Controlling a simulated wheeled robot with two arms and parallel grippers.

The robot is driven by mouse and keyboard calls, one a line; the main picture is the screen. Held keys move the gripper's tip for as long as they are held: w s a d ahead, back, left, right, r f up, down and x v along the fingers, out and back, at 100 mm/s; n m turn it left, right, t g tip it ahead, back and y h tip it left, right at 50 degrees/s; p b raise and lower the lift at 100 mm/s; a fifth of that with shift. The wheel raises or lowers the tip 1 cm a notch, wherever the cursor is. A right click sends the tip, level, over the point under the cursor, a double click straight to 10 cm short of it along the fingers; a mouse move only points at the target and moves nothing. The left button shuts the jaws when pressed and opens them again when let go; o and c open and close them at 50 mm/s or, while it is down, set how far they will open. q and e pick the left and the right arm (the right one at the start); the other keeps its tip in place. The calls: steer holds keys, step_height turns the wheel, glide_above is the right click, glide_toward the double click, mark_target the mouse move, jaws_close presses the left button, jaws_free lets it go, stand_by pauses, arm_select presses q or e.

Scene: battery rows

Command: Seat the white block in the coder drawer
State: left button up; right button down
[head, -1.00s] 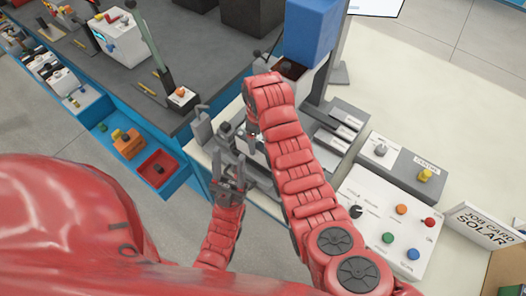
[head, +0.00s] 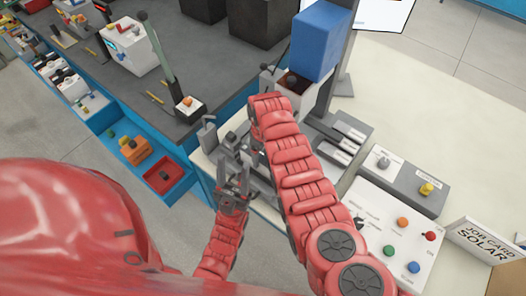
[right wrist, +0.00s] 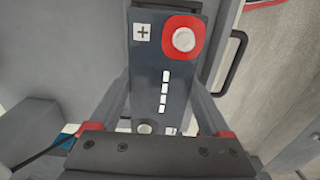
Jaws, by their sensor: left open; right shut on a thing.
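In the right wrist view my right gripper (right wrist: 160,82) is shut on a dark grey battery block (right wrist: 165,50). The block has a plus label, a red-ringed round terminal and a row of white bars; no plain white block can be made out. In the head view my right arm hides its own jaws and the block. My left gripper (head: 234,190) is open and empty, in front of grey clamp-like fittings (head: 232,150). A machine with a blue upper box (head: 321,40) stands behind my right wrist. I cannot tell which part is the coder drawer.
A dark bench (head: 170,60) and blue trays with a red bin (head: 163,174) are at left. A black handle (right wrist: 231,62) shows beside the block.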

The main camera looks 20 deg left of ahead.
steer(key=shift+f, duration=0.15)
jaws_free()
steer(key=shift+s, duration=0.1)
